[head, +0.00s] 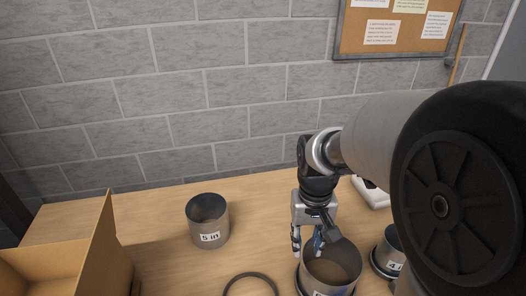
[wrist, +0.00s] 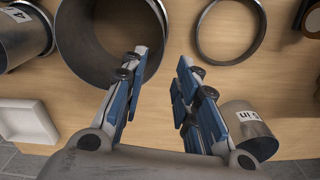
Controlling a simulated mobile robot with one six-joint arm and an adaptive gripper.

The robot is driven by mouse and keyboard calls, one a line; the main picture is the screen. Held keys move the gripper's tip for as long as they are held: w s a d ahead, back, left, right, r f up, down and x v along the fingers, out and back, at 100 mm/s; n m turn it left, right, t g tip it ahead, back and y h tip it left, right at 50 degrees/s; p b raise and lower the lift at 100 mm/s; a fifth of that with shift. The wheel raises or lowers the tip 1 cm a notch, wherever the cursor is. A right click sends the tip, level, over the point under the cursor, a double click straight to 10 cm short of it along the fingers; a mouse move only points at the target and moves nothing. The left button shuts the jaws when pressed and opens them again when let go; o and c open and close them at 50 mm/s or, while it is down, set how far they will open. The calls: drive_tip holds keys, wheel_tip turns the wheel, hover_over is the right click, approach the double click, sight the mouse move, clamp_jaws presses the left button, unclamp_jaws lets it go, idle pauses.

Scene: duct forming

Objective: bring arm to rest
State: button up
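My gripper (head: 307,243) hangs down over the workbench, just behind and left of a large metal duct cylinder (head: 331,272). In the wrist view my gripper (wrist: 161,62) has its two blue-padded fingers spread apart with nothing between them. The left finger overlaps the rim of the large cylinder in that view; whether it touches cannot be told. My arm reaches in from the right side of the head view.
A metal cylinder marked "5 in" (head: 208,220) stands at left. One marked "4" (head: 388,252) stands right. A dark ring (head: 251,286) lies in front. A block wall (head: 200,90) backs the bench.

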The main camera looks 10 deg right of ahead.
drive_tip(key=s+a+r+n+t, duration=0.1)
drive_tip(key=s+a+r+t, duration=0.1)
drive_tip(key=s+r, duration=0.3)
drive_tip(key=s+a+r+n+t, duration=0.1)
drive_tip(key=s+a+r+t, duration=0.1)
drive_tip(key=s+r, duration=0.3)
drive_tip(key=s, duration=0.4)
drive_tip(key=shift+s+a+t, duration=0.15)
drive_tip(key=shift+a+t, duration=0.1)
drive_tip(key=shift+t, duration=0.05)
